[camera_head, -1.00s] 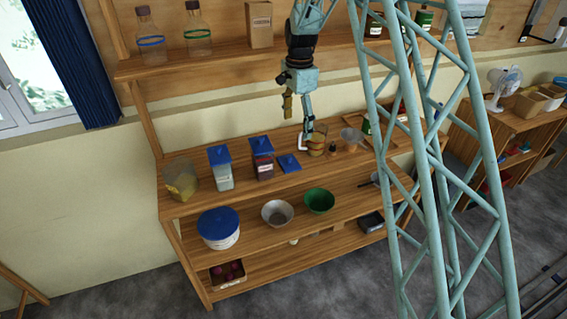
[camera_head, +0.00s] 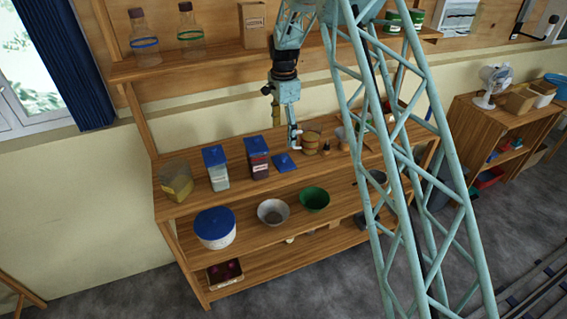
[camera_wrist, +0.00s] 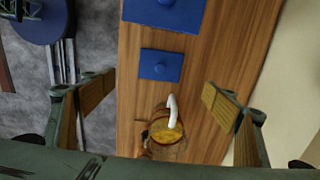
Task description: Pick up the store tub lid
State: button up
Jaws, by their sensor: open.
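The blue square lid (camera_head: 286,161) lies flat on the top board of the shelf unit, between the dark-filled tub and a tan jug. In the wrist view the lid (camera_wrist: 160,65) shows a small round knob near its middle. My gripper (camera_head: 284,122) is above the board, close to the lid and apart from it. In the wrist view my gripper (camera_wrist: 157,97) has its two fingers spread wide with nothing between the pads. The lid lies ahead of the fingertips, roughly centred between them. An open, lidless tub (camera_head: 175,182) with yellowish contents stands at the board's left end.
A blue-lidded dark tub (camera_head: 258,160) and a pale one (camera_head: 216,170) stand left of the lid. The tan jug (camera_head: 311,142) stands to its right; a white handle (camera_wrist: 172,112) shows between my fingers' lower parts. Bowls and a blue-lidded bucket (camera_head: 215,229) sit below.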

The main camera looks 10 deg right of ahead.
aim_at(284, 157)
jog(key=shift+f, duration=4.1)
jog(key=shift+f+p, duration=0.55)
jog(key=shift+f, duration=2.05)
jog(key=shift+c, duration=0.7)
jog(key=c, duration=1.6)
jog(key=shift+c, duration=1)
jog(key=shift+s+f, duration=0.1)
jog(key=shift+f, duration=0.05)
jog(key=c, duration=0.3)
